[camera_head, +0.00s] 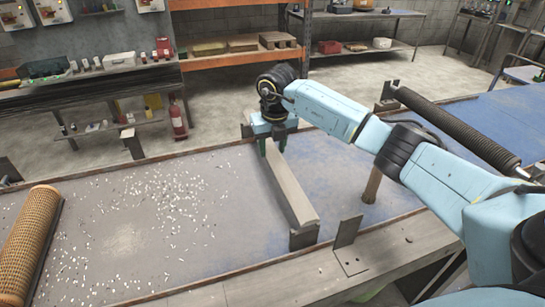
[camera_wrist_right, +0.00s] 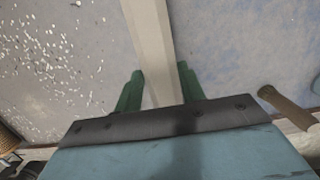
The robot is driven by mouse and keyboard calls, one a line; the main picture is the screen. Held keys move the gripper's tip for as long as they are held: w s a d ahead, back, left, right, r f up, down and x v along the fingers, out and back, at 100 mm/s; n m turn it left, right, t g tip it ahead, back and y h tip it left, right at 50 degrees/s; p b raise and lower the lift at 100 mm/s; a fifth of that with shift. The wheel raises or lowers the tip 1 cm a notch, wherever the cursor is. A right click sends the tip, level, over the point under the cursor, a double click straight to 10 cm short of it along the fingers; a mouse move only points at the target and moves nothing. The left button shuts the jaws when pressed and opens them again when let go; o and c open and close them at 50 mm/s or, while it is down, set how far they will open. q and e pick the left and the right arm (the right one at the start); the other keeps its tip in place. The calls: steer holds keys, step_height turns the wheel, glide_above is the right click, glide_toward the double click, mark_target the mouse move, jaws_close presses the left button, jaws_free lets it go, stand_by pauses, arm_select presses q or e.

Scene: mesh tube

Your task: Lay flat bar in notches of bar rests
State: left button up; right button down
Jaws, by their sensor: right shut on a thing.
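The flat bar (camera_head: 289,183) is a long pale grey bar over the table, running from my right gripper toward the near edge. My right gripper (camera_head: 274,139) is shut on its far end with green fingers. The wrist view shows the bar (camera_wrist_right: 150,45) passing between the fingers of the right gripper (camera_wrist_right: 160,88). The bar's near end is at a dark bar rest (camera_head: 303,238); I cannot tell whether it is seated in the notch. The far rest is not clearly visible around the gripper. My left gripper is out of view.
An orange mesh tube (camera_head: 27,245) lies at the left. White scraps cover the table (camera_head: 110,215) left of the bar. An upright metal bracket (camera_head: 348,233) stands on the near edge. A dark ribbed roller (camera_head: 455,125) and a brown post (camera_head: 372,185) are to the right.

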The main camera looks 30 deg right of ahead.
mark_target(273, 152)
steer(key=shift+f, duration=1.8)
steer(key=c, duration=0.9)
jaws_free()
steer(key=shift+f, duration=0.15)
steer(key=shift+o, duration=0.2)
step_height(273, 152, up, 12)
steer(key=s, duration=0.2)
steer(key=shift+a+b, duration=0.2)
steer(key=shift+b, duration=0.1)
